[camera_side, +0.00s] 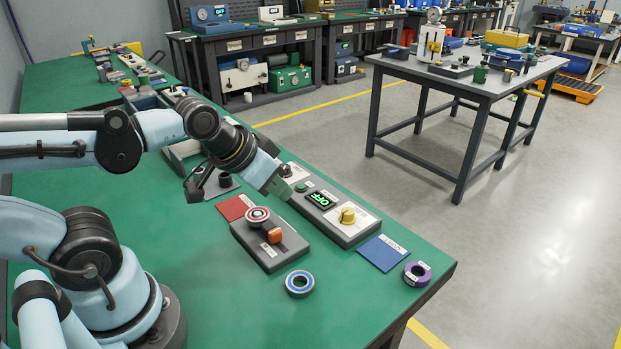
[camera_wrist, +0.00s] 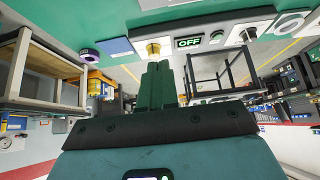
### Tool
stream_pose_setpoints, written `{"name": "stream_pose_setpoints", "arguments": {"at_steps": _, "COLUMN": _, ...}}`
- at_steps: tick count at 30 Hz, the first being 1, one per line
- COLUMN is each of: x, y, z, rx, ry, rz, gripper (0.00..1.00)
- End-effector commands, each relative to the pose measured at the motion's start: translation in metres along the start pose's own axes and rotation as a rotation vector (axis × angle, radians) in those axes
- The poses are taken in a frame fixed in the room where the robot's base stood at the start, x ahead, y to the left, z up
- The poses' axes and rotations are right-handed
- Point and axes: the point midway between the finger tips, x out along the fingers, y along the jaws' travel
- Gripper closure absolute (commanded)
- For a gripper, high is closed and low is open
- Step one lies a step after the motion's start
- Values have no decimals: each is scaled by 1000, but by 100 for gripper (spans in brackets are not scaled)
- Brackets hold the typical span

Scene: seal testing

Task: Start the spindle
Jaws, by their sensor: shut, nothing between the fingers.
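The grey control box (camera_side: 325,220) on the green bench carries a small display (camera_side: 320,200) reading OFF in green, also visible in the wrist view (camera_wrist: 189,43). A round green button (camera_side: 301,187) sits beside the display. A yellow knob (camera_side: 347,216) is at the near end of the box and a dark knob (camera_side: 285,171) at the far end. My gripper (camera_side: 279,190) is shut and empty, its green fingers close beside the box near the green button. I cannot tell whether they touch it. In the wrist view the shut fingers (camera_wrist: 157,72) point toward the box.
A blue ring (camera_side: 300,283), a purple ring (camera_side: 417,273), a blue mat (camera_side: 382,252) and a red mat (camera_side: 235,207) lie nearby.

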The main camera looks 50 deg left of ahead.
Motion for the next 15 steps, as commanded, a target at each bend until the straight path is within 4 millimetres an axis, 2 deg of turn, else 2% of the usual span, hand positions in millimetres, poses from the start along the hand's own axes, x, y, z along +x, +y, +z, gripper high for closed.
{"name": "stream_pose_setpoints", "arguments": {"at_steps": 8, "x": 3, "y": -6, "z": -10, "rx": -61, "ry": 12, "rz": -7, "gripper": 100}}
{"name": "stream_pose_setpoints", "arguments": {"at_steps": 15, "x": 19, "y": -32, "z": -46, "rx": -309, "ry": 61, "rz": -28, "gripper": 100}}
